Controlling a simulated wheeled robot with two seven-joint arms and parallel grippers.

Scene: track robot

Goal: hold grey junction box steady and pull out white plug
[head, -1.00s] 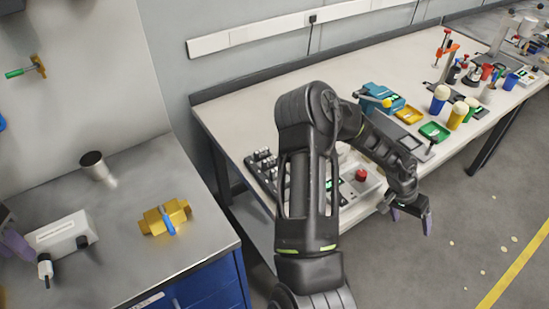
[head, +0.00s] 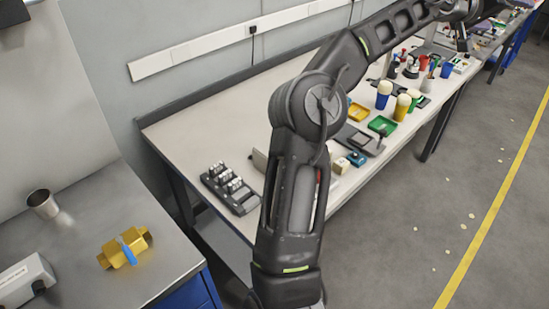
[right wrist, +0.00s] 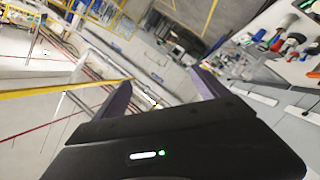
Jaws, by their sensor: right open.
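A pale grey box (head: 24,283), which looks like the junction box, sits on the metal bench at the lower left of the head view. The frame edge cuts it off, and a small dark part shows at its right end. The white plug cannot be made out. My right gripper (right wrist: 161,80) is open and empty in the right wrist view, its two purple fingers apart with distant floor between them. In the head view my right arm reaches up to the top right, far from the box. My left gripper is out of view.
A yellow block with a blue band (head: 124,248) and a metal cup (head: 43,204) stand on the metal bench. The long white table (head: 205,140) carries a dark rack (head: 230,188), a green tray (head: 382,126) and several bottles. Grey floor is open at right.

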